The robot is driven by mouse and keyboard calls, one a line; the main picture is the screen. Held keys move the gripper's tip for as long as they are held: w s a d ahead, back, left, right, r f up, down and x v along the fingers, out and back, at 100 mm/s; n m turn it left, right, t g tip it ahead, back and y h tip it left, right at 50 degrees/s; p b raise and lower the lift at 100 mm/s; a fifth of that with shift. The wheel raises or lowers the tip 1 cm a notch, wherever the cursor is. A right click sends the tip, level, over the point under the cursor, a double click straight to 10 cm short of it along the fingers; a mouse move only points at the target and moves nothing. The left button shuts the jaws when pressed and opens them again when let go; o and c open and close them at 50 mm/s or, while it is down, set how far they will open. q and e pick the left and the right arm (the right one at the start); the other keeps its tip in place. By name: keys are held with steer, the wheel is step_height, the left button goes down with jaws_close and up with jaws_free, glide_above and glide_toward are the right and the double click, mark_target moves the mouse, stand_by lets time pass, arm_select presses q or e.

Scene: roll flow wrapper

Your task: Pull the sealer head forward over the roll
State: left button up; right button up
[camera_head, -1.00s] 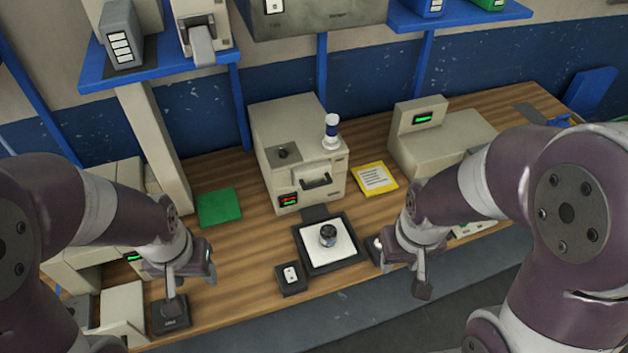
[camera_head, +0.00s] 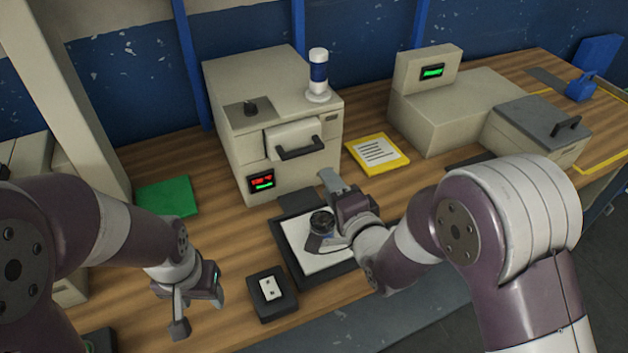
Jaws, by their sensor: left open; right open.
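The sealer machine (camera_head: 240,150) is a beige box at the back of the bench. Its sealer head (camera_head: 292,135), a pale block with a black handle (camera_head: 300,149), sits back in the machine's front. The dark round roll (camera_head: 321,220) lies on the white plate of a black-framed tray (camera_head: 300,264) in front of the machine. My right gripper (camera_head: 326,212) is open over the tray at the roll, in front of and below the handle. I cannot tell whether its fingers touch the roll. My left gripper (camera_head: 198,310) is open and empty, left of the tray.
A black box with a white switch (camera_head: 271,288) stands left of the tray. A green mat (camera_head: 167,196) and a yellow-edged card (camera_head: 377,153) flank the machine. A blue-and-white beacon (camera_head: 318,75) stands on top. Another beige machine (camera_head: 450,110) is to the right.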

mark_target(304, 154)
arm_select(q)
step_height(304, 154, down, 2)
steer(key=shift+d+f+b, duration=0.1)
steer(key=shift+f+b, duration=0.05)
steer(key=shift+b, duration=0.2)
steer(key=shift+w, duration=0.1)
arm_select(e)
steer(key=shift+m+t+y, duration=0.4)
steer(key=shift+m+t, duration=0.2)
steer(key=x, duration=0.4)
steer(key=p+x, duration=0.1)
steer(key=x, duration=0.3)
steer(key=p+x, duration=0.1)
steer(key=x, duration=0.3)
steer(key=shift+w+a+f, duration=0.2)
steer(key=shift+a+f, duration=0.05)
steer(key=shift+a, duration=0.15)
arm_select(q)
step_height(304, 154, up, 2)
steer(key=shift+r, duration=0.1)
arm_select(e)
jaws_close()
